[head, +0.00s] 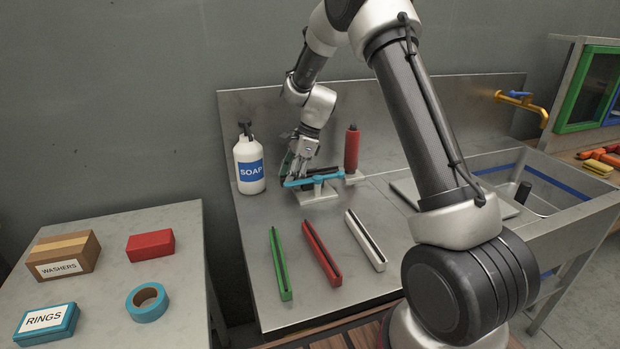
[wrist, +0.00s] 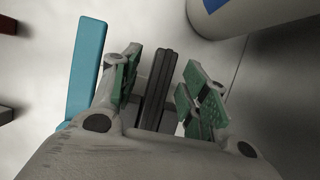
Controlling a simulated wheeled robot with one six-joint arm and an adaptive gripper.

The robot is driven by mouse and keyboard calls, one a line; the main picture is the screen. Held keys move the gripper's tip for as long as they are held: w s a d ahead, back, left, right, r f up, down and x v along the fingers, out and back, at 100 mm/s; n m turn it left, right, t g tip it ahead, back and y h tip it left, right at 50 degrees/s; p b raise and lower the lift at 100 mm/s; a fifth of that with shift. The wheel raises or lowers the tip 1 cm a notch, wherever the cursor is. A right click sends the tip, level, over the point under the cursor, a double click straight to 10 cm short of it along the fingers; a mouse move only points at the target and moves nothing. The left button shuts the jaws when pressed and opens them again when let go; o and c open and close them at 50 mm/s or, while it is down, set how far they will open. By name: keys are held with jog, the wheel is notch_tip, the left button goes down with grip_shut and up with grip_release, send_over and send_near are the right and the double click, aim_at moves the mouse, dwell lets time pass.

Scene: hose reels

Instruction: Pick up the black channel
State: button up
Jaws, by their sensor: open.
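The black channel (wrist: 162,70) is a long, grooved dark bar. In the wrist view it lies between the two green-padded fingers of my gripper (wrist: 159,90), with a visible gap to the right finger; the gap on the left is narrower. In the head view my gripper (head: 296,164) is low over the steel worktop, beside the soap bottle, and its fingers hide much of the channel. My gripper is open. A blue bar (head: 312,180) is just in front of it on a pale stand (head: 320,195); it also shows left of the fingers in the wrist view (wrist: 86,65).
The soap bottle (head: 249,165) stands close on the left, a red cylinder (head: 352,149) close on the right. Green (head: 279,265), red (head: 321,254) and white (head: 365,241) channels lie in front. A sink (head: 545,188) is at right. A side table (head: 187,230) holds boxes and tape.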

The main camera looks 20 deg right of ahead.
grip_shut()
jog(key=shift+r, duration=0.1)
notch_tip(320, 180, up, 17)
dwell(1.0)
